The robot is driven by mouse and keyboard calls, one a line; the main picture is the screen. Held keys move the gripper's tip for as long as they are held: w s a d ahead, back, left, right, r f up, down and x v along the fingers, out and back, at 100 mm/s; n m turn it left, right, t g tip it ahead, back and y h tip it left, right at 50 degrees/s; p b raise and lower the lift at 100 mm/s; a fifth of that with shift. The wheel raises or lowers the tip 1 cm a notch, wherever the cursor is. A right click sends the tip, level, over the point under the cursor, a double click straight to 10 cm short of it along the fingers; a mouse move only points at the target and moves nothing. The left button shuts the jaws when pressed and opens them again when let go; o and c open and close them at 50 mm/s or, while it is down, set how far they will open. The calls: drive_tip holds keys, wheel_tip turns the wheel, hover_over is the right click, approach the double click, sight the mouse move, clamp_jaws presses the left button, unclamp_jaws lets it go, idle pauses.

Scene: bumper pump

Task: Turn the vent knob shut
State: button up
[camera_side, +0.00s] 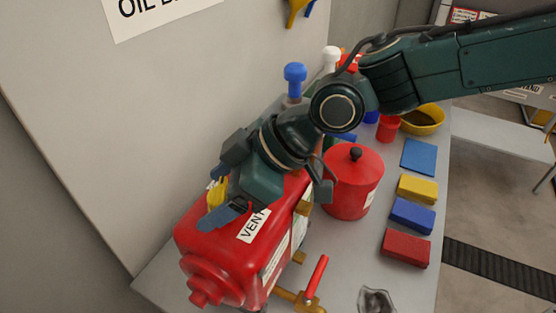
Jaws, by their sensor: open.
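The vent knob (217,191) is yellow and sits on top of a red tank (205,240), next to a white VENT label (254,226). My gripper (216,196) is open above the tank, with its blue-grey fingers on either side of the knob. Whether the fingers touch the knob cannot be told. The gripper partly hides the knob and the tank's upper side.
A red lidded can (353,182) stands close to the right of my gripper. A red-handled valve (316,278) juts out at the tank's lower right. Coloured blocks (405,251) line the right of the grey table (345,250). A wall is at the left.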

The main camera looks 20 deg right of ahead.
drive_tip(key=shift+c, duration=0.4)
drive_tip(key=c, duration=0.9)
drive_tip(key=shift+m+t+h, duration=0.7)
drive_tip(key=shift+m+t, duration=0.5)
drive_tip(key=shift+m, duration=0.6)
drive_tip(key=shift+m+t+h, duration=0.4)
drive_tip(key=shift+m+t, duration=0.1)
drive_tip(key=shift+m, duration=0.3)
